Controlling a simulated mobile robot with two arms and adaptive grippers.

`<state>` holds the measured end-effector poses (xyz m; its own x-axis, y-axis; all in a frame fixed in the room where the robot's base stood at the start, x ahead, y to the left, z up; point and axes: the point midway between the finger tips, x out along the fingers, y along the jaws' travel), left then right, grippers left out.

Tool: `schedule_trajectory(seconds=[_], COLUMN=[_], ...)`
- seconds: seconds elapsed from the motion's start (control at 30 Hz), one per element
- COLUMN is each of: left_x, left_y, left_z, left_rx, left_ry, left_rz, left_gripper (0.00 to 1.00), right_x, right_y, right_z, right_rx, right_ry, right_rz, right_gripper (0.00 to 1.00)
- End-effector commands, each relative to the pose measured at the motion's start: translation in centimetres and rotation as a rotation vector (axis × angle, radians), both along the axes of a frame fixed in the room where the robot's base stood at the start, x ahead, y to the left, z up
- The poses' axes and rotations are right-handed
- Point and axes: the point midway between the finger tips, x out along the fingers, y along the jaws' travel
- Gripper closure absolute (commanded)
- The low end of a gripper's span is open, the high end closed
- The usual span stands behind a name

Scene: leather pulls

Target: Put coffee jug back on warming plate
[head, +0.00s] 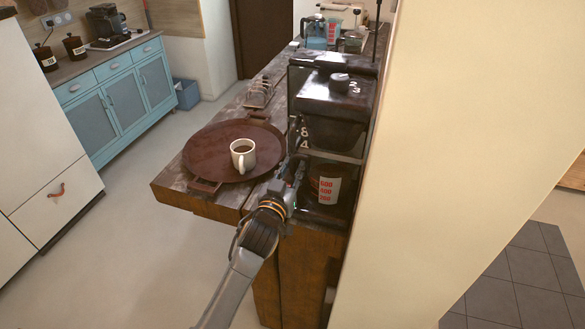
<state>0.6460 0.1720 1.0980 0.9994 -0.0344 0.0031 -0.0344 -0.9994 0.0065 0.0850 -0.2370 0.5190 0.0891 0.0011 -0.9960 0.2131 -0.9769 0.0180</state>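The black coffee machine (338,97) stands on the dark wooden counter against the cream wall. The coffee jug (328,190), dark with a white patch of red numbers, shows low in the machine's bay, under the brewing part. The warming plate is hidden, so I cannot tell whether the jug rests on it. My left gripper (294,160) is at the left side of the machine, close to the jug. Its fingers are dark against the machine, and the jug's handle is not clear, so I cannot tell whether it grips anything. My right gripper is out of view.
A round brown tray (212,158) with a white mug of dark coffee (243,155) lies left of my gripper. The cream wall (460,130) closes off the machine's right side. Open floor (130,250) lies to the left.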

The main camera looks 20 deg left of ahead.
Motion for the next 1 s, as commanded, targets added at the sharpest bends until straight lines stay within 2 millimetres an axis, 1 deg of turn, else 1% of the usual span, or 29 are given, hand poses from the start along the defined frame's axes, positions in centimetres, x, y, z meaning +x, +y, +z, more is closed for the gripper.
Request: schedule_trajectory(seconds=[0.27,0.37,0.47,0.57,0.8,0.9,1.0], left_x=[0.0,0.0,-1.0,-2.6,-7.8,-9.6,-10.9], left_y=[0.0,0.0,0.0,0.1,0.3,0.3,0.4], left_z=[0.0,0.3,0.0,-0.1,-0.2,-0.1,0.0], left_rx=[0.0,0.001,0.0,0.001,0.0,-0.001,0.0], left_ry=[0.0,0.0,0.001,0.0,0.002,0.001,0.0], left_rz=[0.0,0.0,0.0,0.0,0.0,-0.001,-0.001], left_gripper=[0.62,0.62,0.62,0.62,0.62,0.62,0.62], right_x=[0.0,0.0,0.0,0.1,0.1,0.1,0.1], right_y=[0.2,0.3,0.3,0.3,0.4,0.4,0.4], right_z=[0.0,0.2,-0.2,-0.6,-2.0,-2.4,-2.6], right_rx=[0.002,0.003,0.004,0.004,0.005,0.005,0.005], right_ry=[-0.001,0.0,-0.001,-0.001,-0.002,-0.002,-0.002], right_rz=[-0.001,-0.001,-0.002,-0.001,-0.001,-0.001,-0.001], right_gripper=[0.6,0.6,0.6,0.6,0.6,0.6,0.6])
